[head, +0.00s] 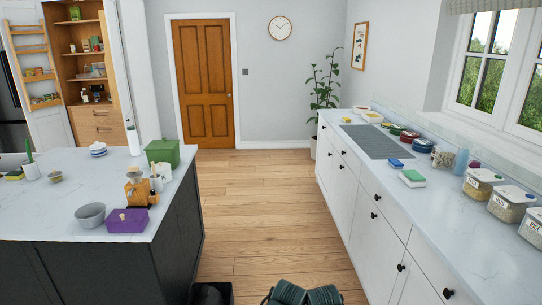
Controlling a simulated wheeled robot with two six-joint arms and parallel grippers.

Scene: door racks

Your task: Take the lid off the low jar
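A low, round white jar (98,150) with a blue band stands on the island's pale worktop, toward its back edge and left of the green box. A lid with a small knob appears to sit on top of it. The jar is small in the head view, so the fine detail of the lid is hard to tell. Neither of my grippers is in view, and nothing is touching the jar.
The island (45,215) also holds a green box (163,152), a grey bowl (90,215) and a purple box (127,221). The right counter (440,225) carries several containers. Wooden floor (250,200) lies clear between them. Dark objects (290,293) show at the bottom edge.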

